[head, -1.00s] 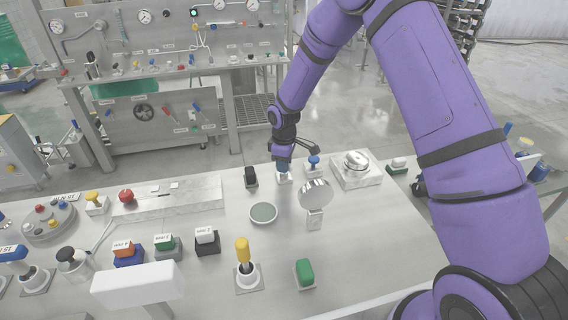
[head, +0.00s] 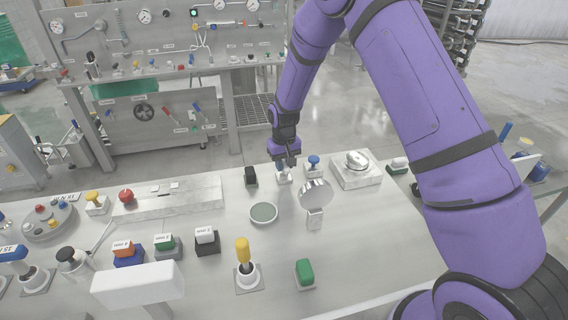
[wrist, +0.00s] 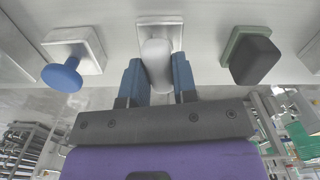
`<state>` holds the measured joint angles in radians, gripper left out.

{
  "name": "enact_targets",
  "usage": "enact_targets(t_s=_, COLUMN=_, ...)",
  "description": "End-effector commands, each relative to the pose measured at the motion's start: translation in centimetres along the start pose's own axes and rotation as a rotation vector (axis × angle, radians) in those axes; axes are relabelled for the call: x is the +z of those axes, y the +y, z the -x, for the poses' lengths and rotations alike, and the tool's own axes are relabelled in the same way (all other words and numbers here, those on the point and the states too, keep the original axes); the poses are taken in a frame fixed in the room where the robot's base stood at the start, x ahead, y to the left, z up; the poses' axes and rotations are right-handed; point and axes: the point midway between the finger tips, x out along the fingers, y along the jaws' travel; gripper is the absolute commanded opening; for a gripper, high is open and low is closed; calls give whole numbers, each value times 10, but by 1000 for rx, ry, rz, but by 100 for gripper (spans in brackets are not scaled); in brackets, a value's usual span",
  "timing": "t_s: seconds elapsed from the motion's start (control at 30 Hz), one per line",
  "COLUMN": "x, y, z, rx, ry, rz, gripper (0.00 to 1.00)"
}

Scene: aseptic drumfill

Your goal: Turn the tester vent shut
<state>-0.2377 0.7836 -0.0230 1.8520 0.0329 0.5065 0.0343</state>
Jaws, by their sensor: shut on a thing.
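My gripper (wrist: 158,85) has its blue fingertips closed on a pale grey-white handle (wrist: 157,57), which stands on a light square base plate (wrist: 159,20). In the head view my gripper (head: 284,167) is at the far edge of the long bench, over the light base (head: 284,179). The handle is mostly hidden there by the fingers. I see no label naming it as the tester vent.
A blue knob (wrist: 63,75) on a light base and a black block (wrist: 254,59) on a green-grey base flank the handle. A round mirror-like disc (head: 316,193) on a stand is close by. A shallow round dish (head: 263,213) lies nearer on the bench.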

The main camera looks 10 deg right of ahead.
Motion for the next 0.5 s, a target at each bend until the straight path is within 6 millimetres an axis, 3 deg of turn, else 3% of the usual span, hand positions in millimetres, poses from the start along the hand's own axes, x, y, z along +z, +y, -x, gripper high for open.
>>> enact_targets(t_s=0.5, x=0, y=0, z=0, rx=0, ry=1, rz=-174, gripper=3)
